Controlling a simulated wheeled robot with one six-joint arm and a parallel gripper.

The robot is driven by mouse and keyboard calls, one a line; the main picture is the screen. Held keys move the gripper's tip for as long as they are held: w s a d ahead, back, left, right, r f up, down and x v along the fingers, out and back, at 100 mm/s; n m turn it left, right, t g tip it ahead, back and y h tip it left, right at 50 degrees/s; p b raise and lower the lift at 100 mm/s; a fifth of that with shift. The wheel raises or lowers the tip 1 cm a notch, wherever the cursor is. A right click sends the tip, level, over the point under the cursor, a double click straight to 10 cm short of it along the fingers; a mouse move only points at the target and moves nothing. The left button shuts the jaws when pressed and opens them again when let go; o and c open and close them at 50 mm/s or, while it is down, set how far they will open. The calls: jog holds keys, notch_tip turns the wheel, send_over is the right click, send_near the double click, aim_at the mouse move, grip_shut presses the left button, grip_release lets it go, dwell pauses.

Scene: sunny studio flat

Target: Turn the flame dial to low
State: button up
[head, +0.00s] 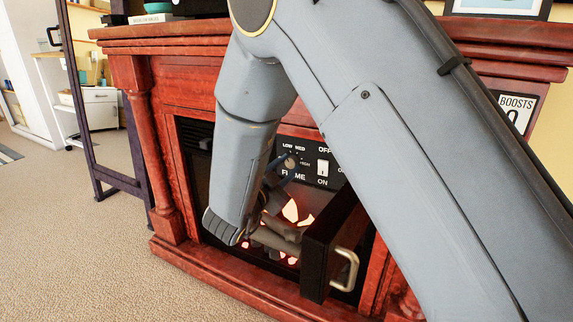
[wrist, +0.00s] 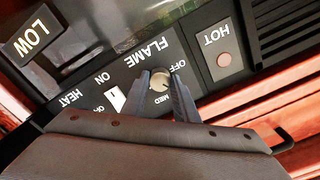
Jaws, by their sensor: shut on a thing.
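The flame dial (wrist: 160,82) is a small round pale knob on the black control panel (wrist: 128,75), between the FLAME, OFF and MED lettering in the wrist view. My gripper (wrist: 163,84) has one finger on each side of the dial and is shut on it. In the head view the dial (head: 290,162) shows partly behind my gripper (head: 281,168), below the LOW and MED labels. Which label the dial points to cannot be told clearly.
A white heat switch (head: 323,168) sits close to the right of the dial. A dark door with a metal handle (head: 348,270) stands open at the right of the glowing fireplace (head: 115,75). The wrist view shows a LOW plate (wrist: 33,35) and a HOT lamp (wrist: 224,59).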

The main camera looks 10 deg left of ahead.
jog(key=shift+m, duration=0.6)
jog(key=shift+f, duration=0.1)
jog(key=o, duration=1.1)
jog(key=shift+s, duration=0.1)
jog(key=p+v, duration=0.2)
jog(key=v, duration=0.5)
jog(key=shift+s+a+p, duration=0.15)
jog(key=shift+s+p, duration=0.2)
